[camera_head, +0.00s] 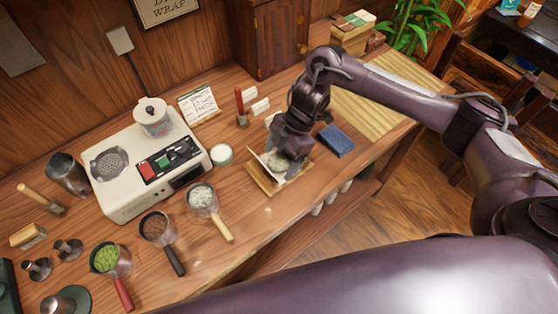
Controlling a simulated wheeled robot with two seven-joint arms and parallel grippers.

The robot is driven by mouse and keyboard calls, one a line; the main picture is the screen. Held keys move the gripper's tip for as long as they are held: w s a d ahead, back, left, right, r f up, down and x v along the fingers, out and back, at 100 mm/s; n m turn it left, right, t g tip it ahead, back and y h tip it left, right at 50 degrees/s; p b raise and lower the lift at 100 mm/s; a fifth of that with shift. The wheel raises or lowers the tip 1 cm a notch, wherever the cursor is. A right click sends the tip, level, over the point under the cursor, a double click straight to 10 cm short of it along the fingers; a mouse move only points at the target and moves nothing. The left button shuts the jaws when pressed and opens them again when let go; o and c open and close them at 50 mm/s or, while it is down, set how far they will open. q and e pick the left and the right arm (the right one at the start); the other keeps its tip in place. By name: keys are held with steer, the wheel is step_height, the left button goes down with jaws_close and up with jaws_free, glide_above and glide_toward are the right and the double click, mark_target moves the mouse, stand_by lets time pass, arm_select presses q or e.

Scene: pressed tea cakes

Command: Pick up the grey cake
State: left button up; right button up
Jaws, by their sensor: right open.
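My right gripper (285,166) is open and points down over a small wooden tray (262,185) near the front edge of the counter. A sheet of pale paper (258,161) stands tilted on the tray. A pale greyish round cake (277,162) shows in part at the paper, between and behind the fingers. The gripper hides much of it, and I cannot tell whether the fingers touch it. My left gripper is not in view.
A blue block (336,140) lies right of the tray, near a bamboo mat (385,105). A white machine (150,162) stands to the left. Handled cups of white (201,195), brown (156,227) and green (106,258) powder stand in front. A small jar (221,155) is nearby.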

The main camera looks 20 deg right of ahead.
mark_target(280, 160)
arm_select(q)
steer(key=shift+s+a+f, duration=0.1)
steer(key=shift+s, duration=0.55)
arm_select(e)
steer(key=c, duration=1.1)
steer(key=shift+o, duration=0.2)
steer(key=shift+w+r, duration=0.1)
steer(key=shift+r, duration=0.45)
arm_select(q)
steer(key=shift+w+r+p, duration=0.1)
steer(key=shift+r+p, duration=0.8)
arm_select(e)
step_height(280, 160, up, 19)
